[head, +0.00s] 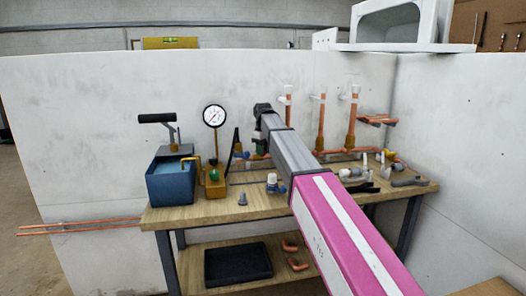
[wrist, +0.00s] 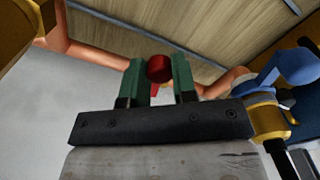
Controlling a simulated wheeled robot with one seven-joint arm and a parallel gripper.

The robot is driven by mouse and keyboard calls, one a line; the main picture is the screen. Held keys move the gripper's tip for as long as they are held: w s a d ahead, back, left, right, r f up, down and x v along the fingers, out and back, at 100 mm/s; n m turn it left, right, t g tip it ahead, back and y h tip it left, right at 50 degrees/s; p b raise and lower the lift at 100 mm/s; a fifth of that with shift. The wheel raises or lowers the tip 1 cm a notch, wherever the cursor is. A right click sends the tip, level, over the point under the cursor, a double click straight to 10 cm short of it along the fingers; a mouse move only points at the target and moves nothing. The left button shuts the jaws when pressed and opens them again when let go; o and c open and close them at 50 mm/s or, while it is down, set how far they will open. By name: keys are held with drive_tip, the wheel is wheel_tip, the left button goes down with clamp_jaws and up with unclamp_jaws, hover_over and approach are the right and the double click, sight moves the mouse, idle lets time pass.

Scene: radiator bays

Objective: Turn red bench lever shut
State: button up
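The red lever (wrist: 158,68) shows in the wrist view as a round red knob with a narrow red part below it. It sits between the two green fingers of my gripper (wrist: 160,80). The knob fills the gap, and both fingers appear to press on it. In the head view my gripper (head: 262,148) is over the back of the bench, near the wall. My own arm hides the red lever there. The valve body under the lever is mostly hidden by my gripper in the wrist view.
A blue-handled valve (wrist: 292,68) with a brass body is close to my gripper's right in the wrist view. A copper pipe (wrist: 75,45) runs behind. On the wooden bench (head: 215,212) stand a blue tank (head: 170,186), a gauge (head: 214,116) and upright copper pipes (head: 320,125).

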drive_tip(key=shift+s+a+m, duration=0.15)
drive_tip(key=shift+a+m, duration=0.2)
drive_tip(key=shift+m, duration=0.45)
drive_tip(key=shift+s+a+m, duration=0.15)
drive_tip(key=shift+a+m, duration=0.15)
drive_tip(key=shift+m, duration=0.5)
drive_tip(key=o, duration=0.9)
drive_tip(key=shift+o, duration=0.2)
wheel_tip(320, 180, up, 11)
drive_tip(key=shift+s+f, duration=0.1)
